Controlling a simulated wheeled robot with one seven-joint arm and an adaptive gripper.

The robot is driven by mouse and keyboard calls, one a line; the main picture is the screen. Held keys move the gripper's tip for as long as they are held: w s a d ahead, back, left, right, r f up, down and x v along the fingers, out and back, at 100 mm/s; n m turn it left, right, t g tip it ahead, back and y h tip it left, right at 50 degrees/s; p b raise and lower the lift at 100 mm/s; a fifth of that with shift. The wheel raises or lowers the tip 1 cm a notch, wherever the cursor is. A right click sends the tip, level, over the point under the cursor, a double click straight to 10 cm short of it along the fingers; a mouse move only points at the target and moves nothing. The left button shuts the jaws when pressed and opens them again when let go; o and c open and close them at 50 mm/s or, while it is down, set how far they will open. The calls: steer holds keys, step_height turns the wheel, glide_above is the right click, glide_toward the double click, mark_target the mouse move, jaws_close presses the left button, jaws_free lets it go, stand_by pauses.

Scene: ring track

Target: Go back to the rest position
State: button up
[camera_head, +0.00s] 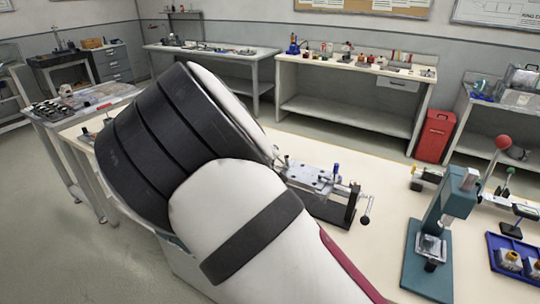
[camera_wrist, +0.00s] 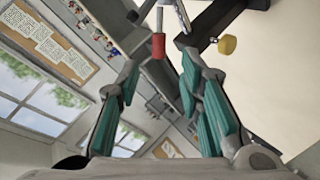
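My gripper (camera_wrist: 162,68) shows in the wrist view with its two teal-padded fingers spread apart. It is open, and nothing is held between the pads. A red cylindrical handle (camera_wrist: 158,46) on a metal rod shows beyond the fingertips, apart from the pads as far as I can tell. A yellow knob (camera_wrist: 227,45) on a dark piece is to the right of it. In the head view my white and black arm fills the left and middle and hides my gripper.
On the cream table are a metal clamp fixture (camera_head: 318,180), a teal press (camera_head: 440,230) with a red ball knob (camera_head: 502,142), and a blue tray (camera_head: 497,240) with several small parts. A red cabinet (camera_head: 435,136) and benches (camera_head: 350,68) stand behind. Floor at left is clear.

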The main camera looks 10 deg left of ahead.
steer(key=s+d+r+m+g+y, duration=0.1)
steer(key=s+d+r+m+g, duration=0.25)
steer(key=s+d+r, duration=0.55)
steer(key=s+d+r+m+g+y, duration=0.25)
steer(key=s+d+r+m, duration=0.35)
steer(key=d, duration=0.5)
steer(key=s+d+h, duration=0.1)
steer(key=s+d, duration=0.3)
steer(key=s, duration=0.5)
steer(key=s+d+r+g+h, duration=0.1)
steer(key=s+d, duration=0.3)
steer(key=s, duration=0.6)
steer(key=s+d+r+h, duration=0.1)
steer(key=s+d, duration=0.3)
steer(key=s, duration=0.5)
steer(key=shift+s+m+g+h, duration=0.3)
steer(key=shift+s+m+h, duration=0.05)
steer(key=shift+m, duration=0.1)
